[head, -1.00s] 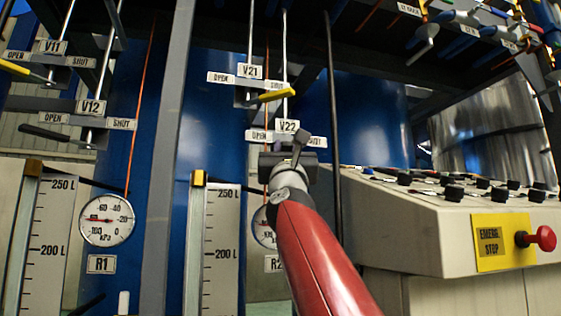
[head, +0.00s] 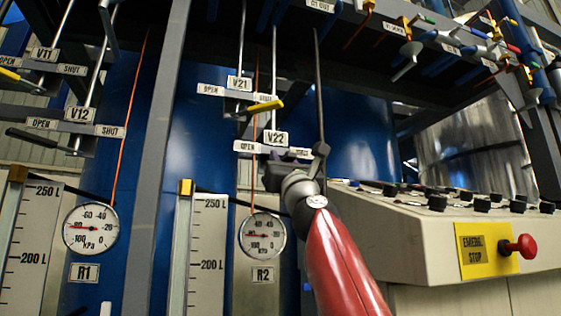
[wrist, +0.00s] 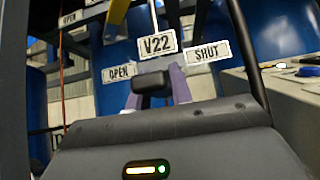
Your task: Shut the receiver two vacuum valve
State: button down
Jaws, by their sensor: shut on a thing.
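The V22 valve plate (head: 275,138) is above the R2 gauge (head: 262,237), with an OPEN label on its left and a SHUT label on its right. In the wrist view, the black V22 handle (wrist: 152,88) points towards the camera, between the OPEN label (wrist: 119,72) and the SHUT label (wrist: 208,53). My gripper (wrist: 157,80) is shut on this handle, with a purple-grey finger on each side. In the head view, my gripper (head: 284,168) is just below the V22 plate and hides the handle.
The V21 valve with its yellow handle (head: 265,106) is just above V22. A dark upright pole (head: 319,95) stands close to the right of my gripper. The control panel (head: 415,225) with an emergency stop (head: 521,246) is at the right. V11 and V12 (head: 79,115) are at the left.

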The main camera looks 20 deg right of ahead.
jog(key=n+y, duration=0.1)
jog(key=y, duration=0.2)
jog(key=d+n+g+y+p, duration=0.1)
jog(key=y, duration=0.1)
jog(key=d+n+y, duration=0.1)
jog(key=y, duration=0.2)
jog(key=shift+w+d+r+n+g+y+p, duration=0.2)
jog(key=shift+w+d+n+g+y+p, duration=0.1)
jog(key=shift+n+g+p, duration=0.1)
jog(key=shift+w+d+f+n+g+y+p, duration=0.2)
jog(key=shift+n+g+y+p, duration=0.35)
jog(key=shift+y, duration=0.6)
jog(key=shift+w+d+r+n+g+y+p, duration=0.15)
jog(key=shift+d+n+g+y+p, duration=0.15)
jog(key=shift+n+g+y, duration=0.65)
jog(key=shift+w+d+f+n+g+y+p, duration=0.15)
jog(key=shift+g+y+p, duration=0.35)
jog(key=shift+y, duration=0.9)
jog(key=shift+s+r, duration=0.1)
jog(key=c, duration=1.2)
grip_release()
jog(key=shift+c, duration=0.2)
